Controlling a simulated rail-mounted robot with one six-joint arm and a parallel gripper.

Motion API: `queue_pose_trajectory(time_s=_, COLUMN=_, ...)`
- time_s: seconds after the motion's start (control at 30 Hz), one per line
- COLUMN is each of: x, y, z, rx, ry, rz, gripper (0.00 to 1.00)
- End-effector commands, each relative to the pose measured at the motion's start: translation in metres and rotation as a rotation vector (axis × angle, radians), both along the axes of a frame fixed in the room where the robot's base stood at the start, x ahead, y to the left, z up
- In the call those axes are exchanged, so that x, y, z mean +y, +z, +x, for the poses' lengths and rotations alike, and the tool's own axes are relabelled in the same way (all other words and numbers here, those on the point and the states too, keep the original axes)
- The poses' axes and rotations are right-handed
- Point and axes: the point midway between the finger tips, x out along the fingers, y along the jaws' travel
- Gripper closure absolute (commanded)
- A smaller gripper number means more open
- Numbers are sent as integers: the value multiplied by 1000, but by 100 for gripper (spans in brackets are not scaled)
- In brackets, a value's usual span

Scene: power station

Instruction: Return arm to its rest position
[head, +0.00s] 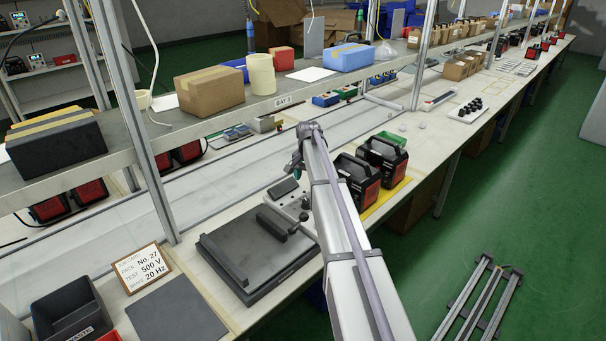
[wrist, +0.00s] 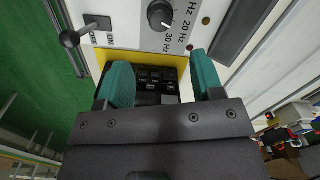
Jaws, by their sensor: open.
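My arm reaches out over the workbench (head: 225,190), its far end bent downward above the bench. My gripper (head: 297,168) is small and partly hidden by the arm in the head view. In the wrist view my gripper (wrist: 162,75) has two teal fingers standing apart. Black blocks with a yellow edge show between and beyond the fingers; I cannot tell how far below they are, and nothing looks clamped. A pale control panel (wrist: 130,30) lies past the fingertips, with a black knob (wrist: 160,15) marked in Hz and a lever switch (wrist: 70,39).
A dark grey fixture (head: 250,250) lies left of my arm. Black-and-red packs (head: 357,178) stand close on its right. A shelf (head: 150,130) with boxes and metal posts (head: 150,180) runs along the left. A framed card (head: 143,267) reads No. 27, 500 V, 20 Hz. Green floor is at right.

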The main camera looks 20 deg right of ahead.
Motion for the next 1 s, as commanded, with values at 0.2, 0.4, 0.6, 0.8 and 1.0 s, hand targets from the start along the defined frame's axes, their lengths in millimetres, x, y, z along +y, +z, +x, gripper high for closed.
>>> queue_pose_trajectory(time_s=0.2, x=0, y=0, z=0, rx=-1, ry=62, rz=-1, gripper=39)
queue_pose_trajectory(time_s=0.4, x=72, y=0, z=-133, rx=4, ry=424, rz=-7, gripper=39)
queue_pose_trajectory(time_s=0.6, x=175, y=0, z=-284, rx=7, ry=763, rz=-13, gripper=39)
queue_pose_trajectory(time_s=0.8, x=225, y=0, z=-347, rx=7, ry=884, rz=-15, gripper=39)
queue_pose_trajectory(time_s=1.0, x=231, y=0, z=-342, rx=7, ry=897, rz=-14, gripper=39)
